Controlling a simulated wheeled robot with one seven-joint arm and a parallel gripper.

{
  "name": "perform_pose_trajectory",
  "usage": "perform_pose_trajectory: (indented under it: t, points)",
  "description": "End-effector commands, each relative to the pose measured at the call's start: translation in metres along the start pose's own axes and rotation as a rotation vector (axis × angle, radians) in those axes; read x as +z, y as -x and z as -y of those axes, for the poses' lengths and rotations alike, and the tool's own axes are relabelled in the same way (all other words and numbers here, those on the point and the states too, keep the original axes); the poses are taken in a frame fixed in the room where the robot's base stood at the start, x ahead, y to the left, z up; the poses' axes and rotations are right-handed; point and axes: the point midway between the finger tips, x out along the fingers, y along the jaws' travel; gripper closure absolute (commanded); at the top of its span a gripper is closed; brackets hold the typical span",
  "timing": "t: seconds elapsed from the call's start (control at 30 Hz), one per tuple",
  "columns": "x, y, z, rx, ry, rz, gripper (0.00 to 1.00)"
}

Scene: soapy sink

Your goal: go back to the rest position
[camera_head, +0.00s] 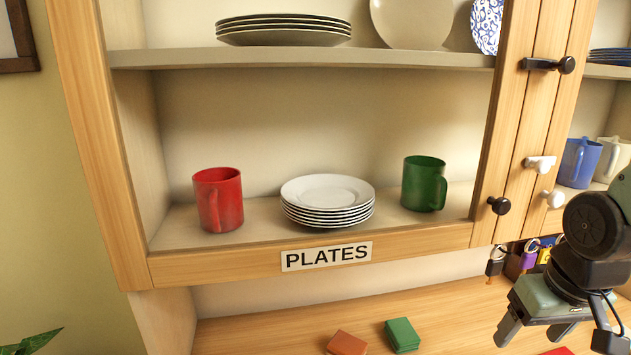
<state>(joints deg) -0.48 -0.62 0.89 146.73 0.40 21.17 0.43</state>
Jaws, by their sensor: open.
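My gripper (562,330) is at the lower right of the head view, pointing down over the wooden counter. Its fingers are spread and nothing shows between them. It is in front of and below the cupboard, apart from the shelves. Part of my arm runs out of the picture at the right edge.
The open cupboard shelf (260,203) holds a red mug (218,199), a stack of white plates (327,200) and a green mug (424,183). Green (402,335) and orange-brown (347,342) blocks lie on the counter (260,332). Padlocks (518,262) hang beside my arm.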

Motion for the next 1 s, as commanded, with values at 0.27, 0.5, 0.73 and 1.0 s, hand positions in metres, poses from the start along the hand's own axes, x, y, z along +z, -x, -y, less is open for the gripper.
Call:
perform_pose_trajectory:
  t: [0.27,0.5,0.73,1.0]
  points:
    - [0.026,0.012,0.078,-0.063,0.234,0.064,0.29]
    - [0.075,0.030,0.143,-0.105,0.477,0.138,0.29]
    - [0.119,0.045,0.176,-0.120,0.650,0.195,0.29]
    - [0.121,0.045,0.177,-0.120,0.658,0.199,0.29]
